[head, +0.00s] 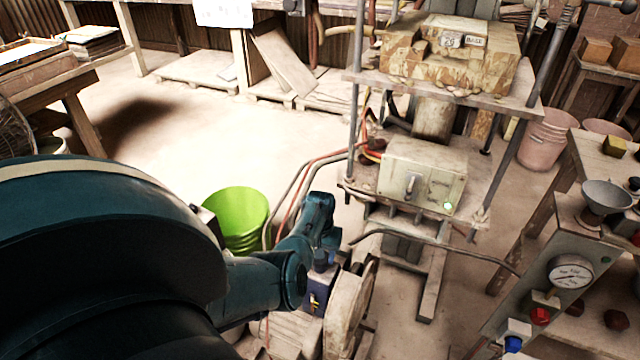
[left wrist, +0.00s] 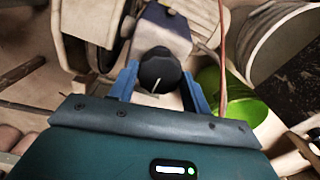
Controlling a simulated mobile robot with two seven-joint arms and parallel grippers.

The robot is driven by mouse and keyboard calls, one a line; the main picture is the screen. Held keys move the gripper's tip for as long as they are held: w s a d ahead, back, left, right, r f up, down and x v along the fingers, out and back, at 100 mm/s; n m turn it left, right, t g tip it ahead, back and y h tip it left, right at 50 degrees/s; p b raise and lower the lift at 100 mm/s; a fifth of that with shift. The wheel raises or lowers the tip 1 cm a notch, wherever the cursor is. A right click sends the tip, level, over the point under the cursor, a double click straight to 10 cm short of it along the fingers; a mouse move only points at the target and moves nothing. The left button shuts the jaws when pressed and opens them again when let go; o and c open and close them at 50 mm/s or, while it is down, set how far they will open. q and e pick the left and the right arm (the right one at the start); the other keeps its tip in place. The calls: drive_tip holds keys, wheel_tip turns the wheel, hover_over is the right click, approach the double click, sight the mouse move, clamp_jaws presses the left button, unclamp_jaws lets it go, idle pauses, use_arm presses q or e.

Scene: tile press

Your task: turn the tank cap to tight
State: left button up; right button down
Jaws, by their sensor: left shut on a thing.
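The tank cap (left wrist: 160,68) is a round black knob with a short pale line on its near side, seen in the middle of the left wrist view. My left gripper (left wrist: 159,78) is shut on it, with one blue finger on each side. Behind the cap is a blue-grey box-like body (left wrist: 166,28), which seems to be the tank. In the head view my left gripper (head: 322,262) points down over the small blue body (head: 316,300) beside a pale wheel. The cap is hidden there. My right gripper is not in view.
A pale wheel (head: 348,312) stands close to the right of the gripper. A green bucket (head: 238,218) stands to its left. Hoses pass nearby. The press (head: 420,172) is behind, and a gauge panel (head: 572,274) is at the right. Open floor lies at the back left.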

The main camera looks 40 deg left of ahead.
use_arm(q)
drive_tip(key=o, duration=1)
wheel_tip(320, 180, up, 13)
drive_tip(key=p, duration=0.4)
drive_tip(key=shift+r, duration=0.1)
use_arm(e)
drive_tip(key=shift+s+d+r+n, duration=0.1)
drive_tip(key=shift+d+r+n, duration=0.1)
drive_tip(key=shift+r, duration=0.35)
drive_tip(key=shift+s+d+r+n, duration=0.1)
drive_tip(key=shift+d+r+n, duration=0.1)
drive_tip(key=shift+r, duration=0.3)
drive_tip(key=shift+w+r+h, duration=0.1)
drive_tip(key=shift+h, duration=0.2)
